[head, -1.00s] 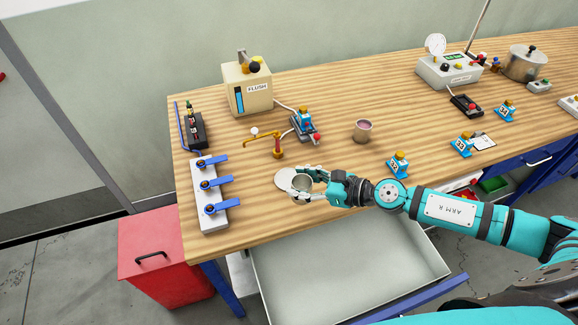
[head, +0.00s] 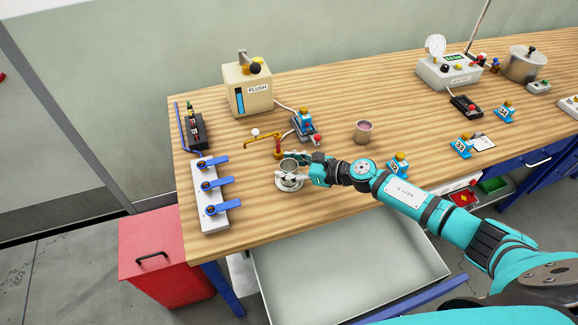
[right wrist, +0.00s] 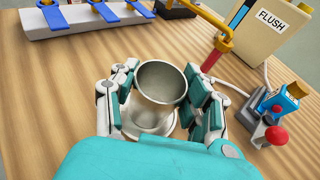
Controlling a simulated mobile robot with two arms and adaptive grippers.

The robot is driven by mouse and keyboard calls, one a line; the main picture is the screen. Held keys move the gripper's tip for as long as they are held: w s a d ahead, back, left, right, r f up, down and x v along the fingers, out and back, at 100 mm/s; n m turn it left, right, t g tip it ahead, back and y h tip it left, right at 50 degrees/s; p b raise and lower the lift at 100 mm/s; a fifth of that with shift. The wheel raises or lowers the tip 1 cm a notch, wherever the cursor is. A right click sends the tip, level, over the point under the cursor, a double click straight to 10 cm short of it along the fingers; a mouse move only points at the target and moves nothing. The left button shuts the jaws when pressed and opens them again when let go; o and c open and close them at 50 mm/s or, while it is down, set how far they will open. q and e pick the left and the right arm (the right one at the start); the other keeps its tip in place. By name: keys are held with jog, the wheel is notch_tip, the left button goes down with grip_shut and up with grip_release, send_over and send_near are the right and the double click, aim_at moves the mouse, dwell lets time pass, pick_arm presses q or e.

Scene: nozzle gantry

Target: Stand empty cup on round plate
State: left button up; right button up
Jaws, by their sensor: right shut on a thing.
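The empty metal cup (head: 289,164) stands upright between the fingers of my right gripper (head: 291,175), over the round plate (head: 288,187). In the right wrist view the cup (right wrist: 162,85) shows an empty inside, and both fingers of the gripper (right wrist: 160,100) close around its sides. The plate's rim shows just below and around the cup's base. I cannot tell whether the base touches the plate. My left gripper is not in view.
A yellow-and-red nozzle gantry (head: 277,148) stands close behind the cup. A valve block (head: 212,205) with blue levers is to the left. A second cup (head: 363,132) with pinkish contents is to the right. An open drawer (head: 345,270) lies below the front edge.

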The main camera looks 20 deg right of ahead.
jog(key=shift+f, duration=0.2)
jog(key=o, duration=1)
jog(key=shift+o, duration=0.7)
jog(key=shift+r, duration=0.15)
jog(key=shift+s+d, duration=0.15)
jog(key=shift+d, duration=0.05)
jog(key=b+v, duration=0.3)
jog(key=v, duration=0.7)
jog(key=shift+s+d, duration=0.25)
jog(key=shift+s+d+r, duration=0.3)
jog(key=shift+r, duration=0.15)
